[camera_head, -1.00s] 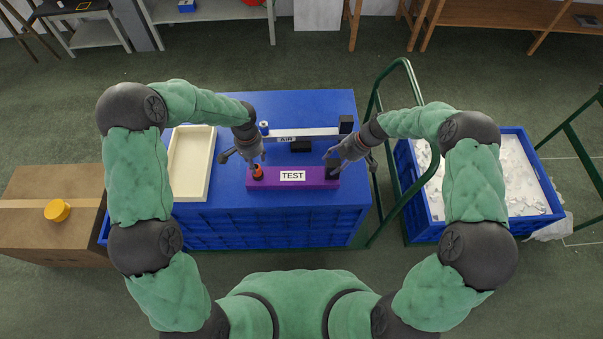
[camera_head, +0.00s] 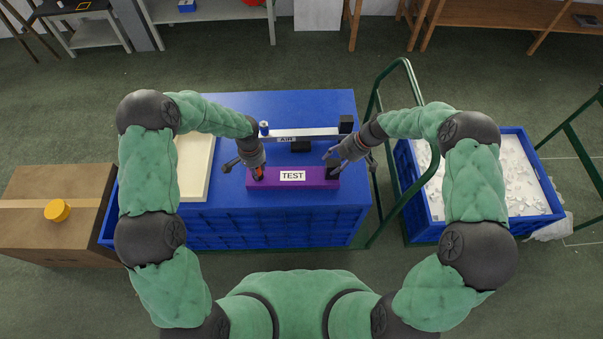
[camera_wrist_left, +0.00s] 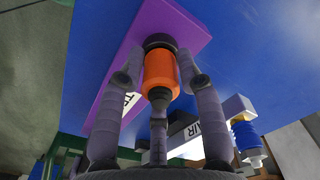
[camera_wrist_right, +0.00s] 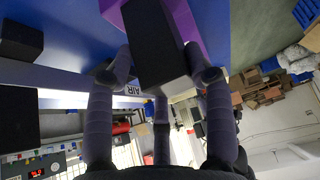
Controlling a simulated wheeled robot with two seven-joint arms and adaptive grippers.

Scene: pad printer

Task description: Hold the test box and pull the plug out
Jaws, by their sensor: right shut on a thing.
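The purple test box (camera_head: 315,178) with a white TEST label lies on the blue work surface (camera_head: 225,186). It also shows in the left wrist view (camera_wrist_left: 172,22). The orange plug (camera_wrist_left: 160,72) stands in a dark socket at the box's left end. My left gripper (camera_head: 257,172) is over the plug, its fingers open around it; a gap shows at the left finger in the wrist view. My right gripper (camera_head: 333,162) is shut on the black block (camera_wrist_right: 155,45) at the box's right end. The head view mostly hides the plug behind my left fingers.
A grey bar marked AIR (camera_head: 305,133) lies just behind the box, with a blue-and-white fitting (camera_head: 264,128) and a black block (camera_head: 346,124) at its ends. A cream tray (camera_head: 195,165) is at left. A green rail (camera_head: 412,85) stands close to my right arm.

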